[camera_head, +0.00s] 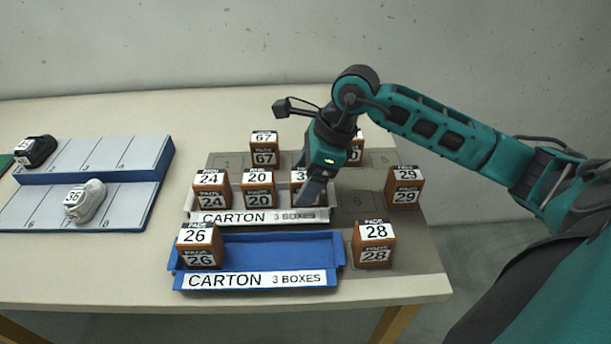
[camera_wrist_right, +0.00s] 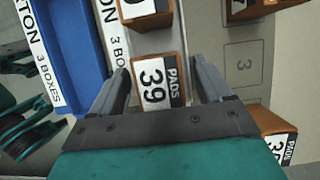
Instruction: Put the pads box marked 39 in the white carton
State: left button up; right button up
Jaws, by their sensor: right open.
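The pads box marked 39 (camera_wrist_right: 158,82) is orange-brown with a white label and sits at the right end of the white carton (camera_head: 325,215). In the head view, this box (camera_head: 299,187) is partly hidden by my right gripper (camera_head: 312,190). In the right wrist view, my right gripper (camera_wrist_right: 160,78) is open, with one finger on each side of the box. I cannot tell whether the fingers touch it. Boxes marked 24 (camera_head: 212,190) and 20 (camera_head: 258,188) stand beside it in the same carton. My left gripper is not in view.
The blue carton (camera_head: 310,250) lies in front, with box 26 (camera_head: 200,245) at its left end. Boxes 28 (camera_head: 373,243), 29 (camera_head: 404,187) and 67 (camera_head: 264,147) stand around. A blue-edged rack (camera_head: 125,180) with shoes is at left.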

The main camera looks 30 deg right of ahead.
jog(key=shift+r, duration=0.1)
jog(key=shift+r+p, duration=0.25)
jog(key=shift+p, duration=0.05)
jog(key=v, duration=1.1)
jog(key=shift+s+d+r, duration=0.15)
jog(key=shift+r, duration=0.15)
